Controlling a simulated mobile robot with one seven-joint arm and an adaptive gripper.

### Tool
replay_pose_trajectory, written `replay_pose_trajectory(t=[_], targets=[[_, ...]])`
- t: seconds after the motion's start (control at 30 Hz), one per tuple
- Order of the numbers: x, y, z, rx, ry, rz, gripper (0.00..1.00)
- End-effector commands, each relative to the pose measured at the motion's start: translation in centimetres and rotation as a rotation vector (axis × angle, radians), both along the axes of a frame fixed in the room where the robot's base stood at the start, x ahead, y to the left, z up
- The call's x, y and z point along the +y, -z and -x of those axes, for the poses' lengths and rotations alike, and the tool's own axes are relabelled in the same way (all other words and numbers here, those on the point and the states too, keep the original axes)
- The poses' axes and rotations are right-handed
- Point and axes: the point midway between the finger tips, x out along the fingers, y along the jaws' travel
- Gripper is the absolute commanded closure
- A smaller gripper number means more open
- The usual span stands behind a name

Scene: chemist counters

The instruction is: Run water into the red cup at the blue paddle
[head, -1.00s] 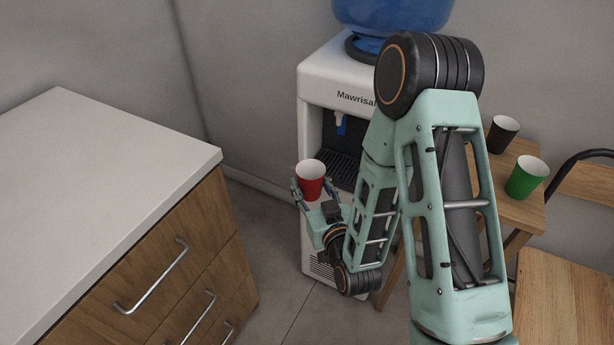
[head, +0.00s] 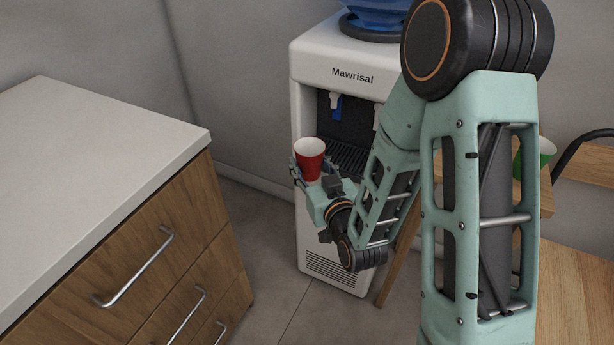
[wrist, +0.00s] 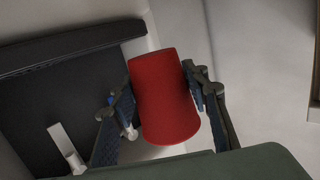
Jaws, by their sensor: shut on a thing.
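The red cup (head: 310,161) is held upright by my gripper (head: 308,172), in front of the white water dispenser (head: 322,235). In the wrist view the red cup (wrist: 163,97) sits between the two fingers of my gripper (wrist: 164,108), which touch its sides. The inside of the cup looks white and empty in the head view. The blue paddle (head: 336,107) hangs under a white tap in the dispenser's dark recess, above and to the right of the cup. The cup is outside the recess, apart from the paddle. A second tap is partly hidden by my arm.
A dark drip tray (head: 350,158) lies at the recess bottom. A white-topped drawer counter (head: 95,150) stands at the left, with floor between it and the dispenser. A green cup (head: 547,150) shows partly behind my arm at the right, on a small wooden table.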

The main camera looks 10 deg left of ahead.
Motion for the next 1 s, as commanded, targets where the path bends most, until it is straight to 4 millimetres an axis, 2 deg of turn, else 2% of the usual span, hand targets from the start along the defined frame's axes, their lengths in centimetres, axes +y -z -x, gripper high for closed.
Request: replay_pose_trajectory(t=[0.13, 0.37, 0.8, 1.0], targets=[[-0.4, 0.5, -1.0, -0.004, 0.002, -0.001, 0.68], [-1.2, 0.1, -2.9, -0.002, 0.004, 0.001, 0.68], [-3.0, 0.1, -7.8, -0.001, 0.003, 0.0, 0.68], [-3.5, 0.1, -9.5, -0.001, 0.002, 0.001, 0.68]])
